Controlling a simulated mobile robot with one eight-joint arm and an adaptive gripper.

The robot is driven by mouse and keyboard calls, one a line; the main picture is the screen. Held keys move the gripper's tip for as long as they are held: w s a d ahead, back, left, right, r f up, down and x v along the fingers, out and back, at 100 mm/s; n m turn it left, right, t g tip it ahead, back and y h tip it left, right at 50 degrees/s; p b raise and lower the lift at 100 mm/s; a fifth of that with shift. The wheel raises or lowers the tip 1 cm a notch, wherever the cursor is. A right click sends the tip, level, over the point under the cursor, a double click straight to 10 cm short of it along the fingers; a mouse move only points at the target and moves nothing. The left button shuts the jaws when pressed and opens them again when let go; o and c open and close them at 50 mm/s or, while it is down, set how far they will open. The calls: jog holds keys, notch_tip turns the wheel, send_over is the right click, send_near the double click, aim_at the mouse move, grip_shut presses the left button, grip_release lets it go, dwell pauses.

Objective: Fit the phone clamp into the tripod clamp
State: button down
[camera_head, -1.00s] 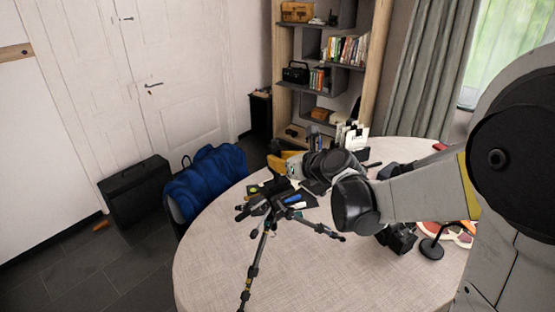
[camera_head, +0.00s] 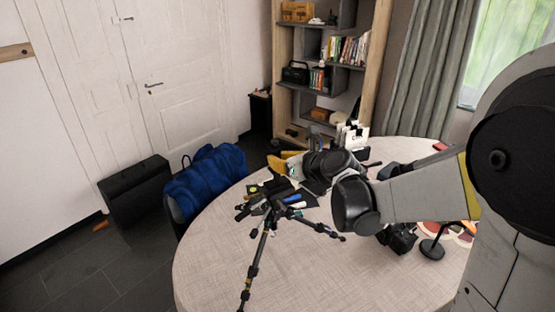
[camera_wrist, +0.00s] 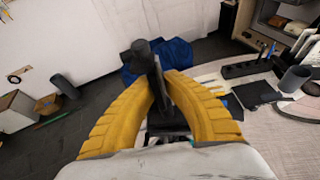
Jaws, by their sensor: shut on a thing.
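The black tripod (camera_head: 255,262) stands on the round table with its legs spread, in the head view. Its top, with the tripod clamp, lies among dark items and I cannot pick it out clearly. My gripper (camera_head: 280,162) has yellow fingers and is above and behind the tripod's top, apart from it. In the wrist view, my gripper (camera_wrist: 160,84) is shut on a black part, which looks like the phone clamp (camera_wrist: 146,62). The phone clamp sticks up beyond the fingertips; its lower part is partly hidden by the fingers.
The round table (camera_head: 215,265) is clear at its front left. A small black stand (camera_head: 432,248) and dark items sit at the right. A blue jacket (camera_head: 205,180) hangs on a chair at the left edge. A shelf (camera_head: 325,60) stands behind.

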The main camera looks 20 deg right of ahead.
jog(key=shift+f+b, duration=0.5)
jog(key=shift+f, duration=0.2)
jog(key=c, duration=1.5)
grip_release()
jog(key=v, duration=1.2)
